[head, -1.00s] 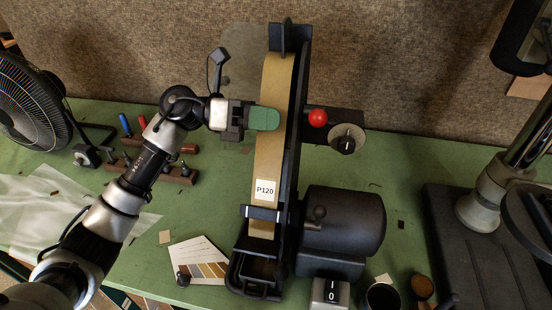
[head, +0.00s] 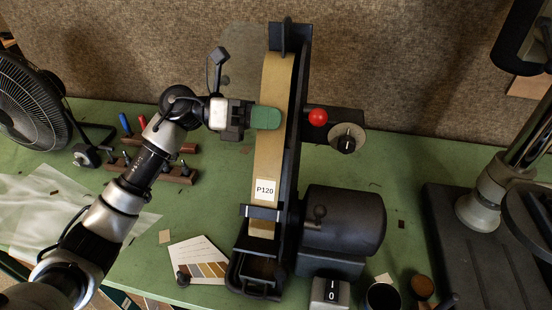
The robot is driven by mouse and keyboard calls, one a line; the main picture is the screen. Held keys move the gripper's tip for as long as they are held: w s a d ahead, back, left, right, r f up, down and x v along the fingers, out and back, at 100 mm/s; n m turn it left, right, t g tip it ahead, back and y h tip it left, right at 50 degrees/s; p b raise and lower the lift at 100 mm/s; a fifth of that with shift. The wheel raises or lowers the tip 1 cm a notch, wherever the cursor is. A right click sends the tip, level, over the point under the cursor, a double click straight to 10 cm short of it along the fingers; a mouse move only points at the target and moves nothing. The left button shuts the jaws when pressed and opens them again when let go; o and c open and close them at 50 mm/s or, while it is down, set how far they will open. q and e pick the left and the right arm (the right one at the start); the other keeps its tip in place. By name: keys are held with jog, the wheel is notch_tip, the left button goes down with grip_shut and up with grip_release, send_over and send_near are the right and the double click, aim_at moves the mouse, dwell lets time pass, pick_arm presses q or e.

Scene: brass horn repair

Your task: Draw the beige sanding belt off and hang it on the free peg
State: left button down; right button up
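The beige sanding belt (head: 268,165), labelled P120, runs upright on the black belt sander (head: 293,130) in the middle of the bench. My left gripper (head: 265,118) is at the upper half of the belt, with its green fingertip pad over the belt's left edge and face. Only one green pad shows clearly, so I cannot tell whether it is shut on the belt. My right gripper is not in view. I cannot make out a free peg.
A red knob (head: 318,117) and a dark dial (head: 346,138) stick out right of the belt. The sander's motor (head: 343,222) is below them. A fan (head: 35,105) stands at left, and a black machine base (head: 480,240) at right.

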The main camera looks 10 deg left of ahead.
pick_arm(q)
jog(key=shift+s+f+b, duration=0.15)
jog(key=shift+f+b, duration=0.1)
jog(key=shift+b, duration=0.1)
jog(key=shift+a, duration=0.15)
jog(key=shift+a, duration=0.15)
jog(key=a+b, duration=0.5)
jog(key=a, duration=0.5)
jog(key=shift+w+a, duration=0.2)
jog(key=shift+a, duration=0.05)
dwell(1.5)
dwell(0.4)
